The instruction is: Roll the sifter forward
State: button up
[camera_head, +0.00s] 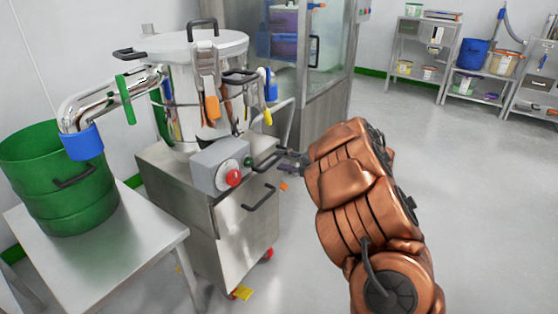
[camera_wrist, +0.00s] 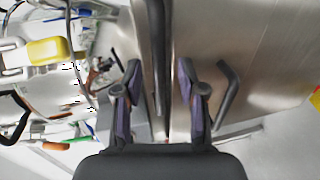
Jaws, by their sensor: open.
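The sifter (camera_head: 240,215) is a steel cabinet on castors with a lidded round steel drum (camera_head: 190,60) on top. A grey control box with a red button (camera_head: 233,177) sits on its near face. My gripper (camera_head: 282,163) is at the cabinet's upper right side, beside a dark handle bar, and is small and partly hidden by my arm there. In the wrist view my gripper (camera_wrist: 158,95) is open, with a dark bar (camera_wrist: 157,40) running between its two fingers. I cannot tell whether they touch it. A second bent black handle (camera_wrist: 228,92) lies right of the fingers.
A steel table (camera_head: 140,238) with a green drum (camera_head: 60,185) stands close on the sifter's left. A glass-walled steel booth (camera_head: 325,95) is behind it. Loaded shelves (camera_head: 470,95) line the back right. The grey floor (camera_head: 470,210) on the right is clear.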

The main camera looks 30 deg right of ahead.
jog(key=v, duration=1)
dwell(0.3)
